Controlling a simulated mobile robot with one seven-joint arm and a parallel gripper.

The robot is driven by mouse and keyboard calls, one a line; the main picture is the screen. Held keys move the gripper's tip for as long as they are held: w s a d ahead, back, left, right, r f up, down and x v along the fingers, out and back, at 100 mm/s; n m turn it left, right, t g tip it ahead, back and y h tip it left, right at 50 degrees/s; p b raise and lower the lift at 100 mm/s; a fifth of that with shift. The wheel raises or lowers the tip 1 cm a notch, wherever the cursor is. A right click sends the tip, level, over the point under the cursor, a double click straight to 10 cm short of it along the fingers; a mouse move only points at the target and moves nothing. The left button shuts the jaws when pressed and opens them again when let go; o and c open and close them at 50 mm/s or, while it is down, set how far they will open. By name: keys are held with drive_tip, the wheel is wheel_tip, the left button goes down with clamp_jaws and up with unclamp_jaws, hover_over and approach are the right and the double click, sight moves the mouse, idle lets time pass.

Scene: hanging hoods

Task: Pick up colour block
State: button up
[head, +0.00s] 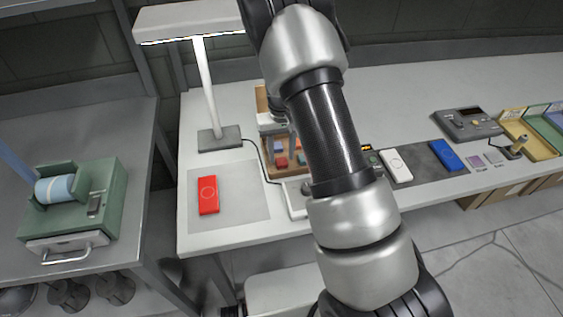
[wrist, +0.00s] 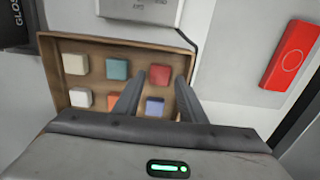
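Several colour blocks sit in a shallow brown tray (wrist: 118,47) in the wrist view. The back row has a cream block (wrist: 75,64), a teal block (wrist: 117,69) and a red block (wrist: 160,76). The front row has a white block (wrist: 80,97), an orange block (wrist: 115,103) and a blue-violet block (wrist: 154,106). My gripper (wrist: 160,78) is open above the tray, its fingers apart with the red and blue-violet blocks showing between them. It holds nothing. In the head view my arm hides part of the tray (head: 262,104).
A red case (head: 208,195) lies on a grey mat left of the tray. A lamp (head: 206,90) stands behind it. White (head: 396,165) and blue (head: 447,155) cases lie right of my arm. A green machine (head: 85,205) is on the left bench.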

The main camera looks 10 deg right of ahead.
sight(281, 163)
wheel_tip(281, 163, down, 2)
drive_tip(key=shift+f, duration=0.15)
